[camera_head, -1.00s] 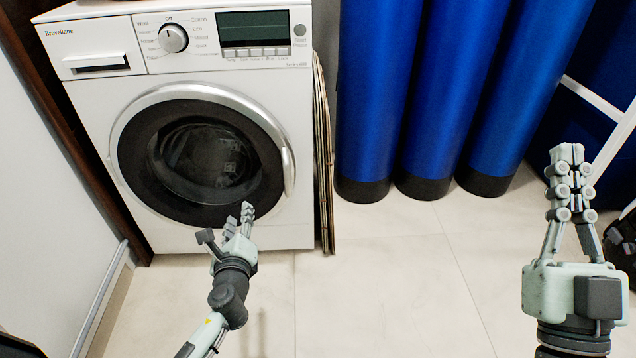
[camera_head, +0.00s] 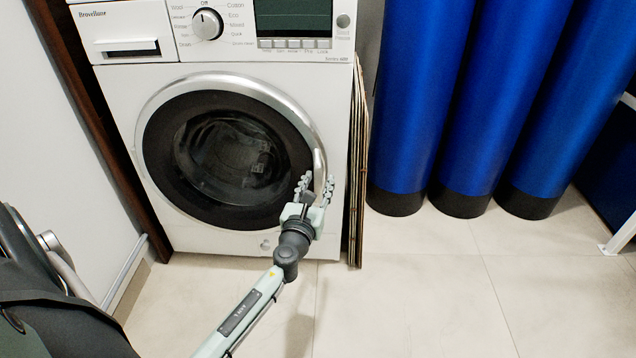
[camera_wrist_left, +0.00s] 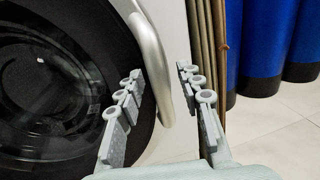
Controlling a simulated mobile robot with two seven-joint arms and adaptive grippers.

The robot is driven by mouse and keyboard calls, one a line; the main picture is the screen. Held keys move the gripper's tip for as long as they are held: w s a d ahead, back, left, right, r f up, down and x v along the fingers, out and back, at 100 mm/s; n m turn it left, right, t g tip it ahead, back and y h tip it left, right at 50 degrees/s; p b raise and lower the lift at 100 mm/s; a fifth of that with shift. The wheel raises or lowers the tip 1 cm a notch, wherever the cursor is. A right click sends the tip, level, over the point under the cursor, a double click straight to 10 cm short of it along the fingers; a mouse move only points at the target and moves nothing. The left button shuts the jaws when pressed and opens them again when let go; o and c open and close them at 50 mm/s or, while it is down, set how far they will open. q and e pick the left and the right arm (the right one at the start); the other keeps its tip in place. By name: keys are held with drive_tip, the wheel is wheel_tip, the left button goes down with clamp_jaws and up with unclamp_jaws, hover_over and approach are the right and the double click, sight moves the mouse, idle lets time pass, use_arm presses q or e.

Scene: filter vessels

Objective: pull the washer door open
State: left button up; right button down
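The white washer (camera_head: 230,160) stands at the left of the head view. Its round door (camera_head: 228,150), with dark glass and a silver rim, looks shut. The door handle (camera_head: 319,170) is a silver bar on the right side of the rim; in the left wrist view the handle (camera_wrist_left: 152,65) runs down between the fingers. My left gripper (camera_head: 316,186) is open at the handle's lower end, one finger on each side of it. In the left wrist view my left gripper (camera_wrist_left: 160,88) shows gaps beside the handle. My right gripper is out of view.
Thin brown panels (camera_head: 357,165) stand upright close against the washer's right side. Several blue cylinders (camera_head: 425,100) with black bases stand farther right. A white wall (camera_head: 85,150) is at the left. The tiled floor (camera_head: 420,300) in front is clear.

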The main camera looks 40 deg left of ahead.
use_arm(q)
drive_tip(key=shift+w, duration=0.1)
clamp_jaws()
idle(0.5)
